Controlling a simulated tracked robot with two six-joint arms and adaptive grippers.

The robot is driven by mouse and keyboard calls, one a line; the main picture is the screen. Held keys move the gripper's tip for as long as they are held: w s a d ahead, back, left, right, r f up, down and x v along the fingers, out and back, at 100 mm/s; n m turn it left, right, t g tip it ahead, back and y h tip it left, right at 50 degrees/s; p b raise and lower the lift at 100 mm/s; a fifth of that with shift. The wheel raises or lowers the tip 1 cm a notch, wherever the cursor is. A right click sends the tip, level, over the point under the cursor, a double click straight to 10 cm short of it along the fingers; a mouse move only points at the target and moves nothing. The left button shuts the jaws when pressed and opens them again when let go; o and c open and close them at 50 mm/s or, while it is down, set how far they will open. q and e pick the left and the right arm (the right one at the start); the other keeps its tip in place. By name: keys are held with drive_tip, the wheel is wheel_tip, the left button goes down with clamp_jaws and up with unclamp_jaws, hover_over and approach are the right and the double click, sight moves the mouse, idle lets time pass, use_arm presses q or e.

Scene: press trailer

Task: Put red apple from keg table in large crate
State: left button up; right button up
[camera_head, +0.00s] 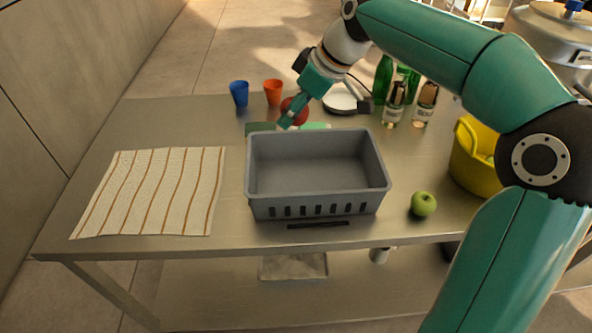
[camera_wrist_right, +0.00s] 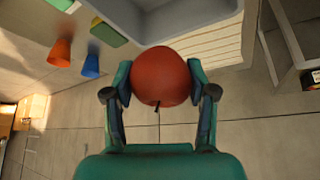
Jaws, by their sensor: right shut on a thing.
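The red apple (camera_head: 299,106) is held in my right gripper (camera_head: 290,115), behind the grey crate's far rim in the head view. In the right wrist view the apple (camera_wrist_right: 161,77) sits between the two fingers of the right gripper (camera_wrist_right: 160,85), with its stem toward the palm. The large grey crate (camera_head: 318,207) stands upright on the metal table, and its visible inside is empty. Part of the crate (camera_wrist_right: 183,38) shows at the top of the right wrist view. My left gripper is in neither view.
A blue cup (camera_head: 239,93) and an orange cup (camera_head: 273,91) stand behind the crate. A striped cloth (camera_head: 150,192) lies left of it. A green apple (camera_head: 423,203), a yellow bucket (camera_head: 468,163) and bottles (camera_head: 394,104) are to the right.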

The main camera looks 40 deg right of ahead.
drive_tip(key=b, duration=0.1)
hover_over(284, 183)
drive_tip(key=s+d, duration=0.1)
drive_tip(key=s, duration=0.1)
wheel_tip(284, 183, down, 15)
drive_tip(key=shift+w+f, duration=0.1)
drive_tip(key=shift+f, duration=2.35)
drive_tip(key=shift+f, duration=0.1)
drive_tip(key=o, duration=1.2)
drive_tip(key=shift+r, duration=0.2)
drive_tip(key=v, duration=1.1)
drive_tip(key=shift+d+r+b, duration=0.2)
drive_tip(key=shift+r+b, duration=0.1)
drive_tip(key=shift+r, duration=0.05)
drive_tip(key=shift+s, duration=0.2)
